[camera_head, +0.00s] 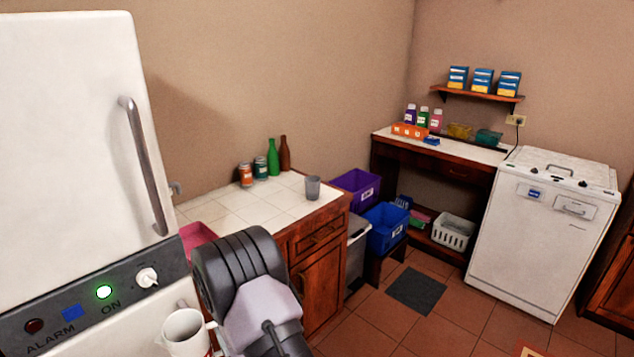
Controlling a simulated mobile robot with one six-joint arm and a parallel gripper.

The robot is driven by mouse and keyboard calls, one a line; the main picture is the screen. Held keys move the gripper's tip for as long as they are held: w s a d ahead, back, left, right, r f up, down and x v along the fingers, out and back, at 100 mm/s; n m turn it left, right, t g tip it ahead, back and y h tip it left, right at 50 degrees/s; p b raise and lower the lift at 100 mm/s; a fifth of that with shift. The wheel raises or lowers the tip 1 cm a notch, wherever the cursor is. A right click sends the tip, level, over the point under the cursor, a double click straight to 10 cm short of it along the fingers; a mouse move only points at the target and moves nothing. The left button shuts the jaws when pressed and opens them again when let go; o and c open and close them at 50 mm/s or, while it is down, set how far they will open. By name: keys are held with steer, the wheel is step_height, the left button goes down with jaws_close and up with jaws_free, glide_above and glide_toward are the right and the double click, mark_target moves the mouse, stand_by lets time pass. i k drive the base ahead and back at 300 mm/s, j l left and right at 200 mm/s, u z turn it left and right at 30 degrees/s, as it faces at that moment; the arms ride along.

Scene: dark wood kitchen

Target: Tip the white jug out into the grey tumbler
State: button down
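The white jug (184,334) is at the bottom edge, in front of the fridge, with its open rim showing and its lower part cut off by the frame. My gripper (213,336) is at the jug's right side and appears shut on it; the fingers are mostly hidden behind my wrist and the frame edge. The jug looks roughly upright. What is inside it cannot be made out. The grey tumbler (313,188) stands upright near the right end of the white tiled counter, well beyond my gripper and up to the right of it.
A pink container (197,238) is at the counter's near left. The fridge (70,130) fills the left. The counter's middle (250,208) is clear.

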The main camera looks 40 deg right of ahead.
mark_target(312, 184)
steer(key=i+l+z, duration=0.45)
steer(key=i+l, duration=0.15)
steer(key=i+l+z, duration=0.4)
steer(key=i, duration=0.3)
steer(key=l, duration=0.1)
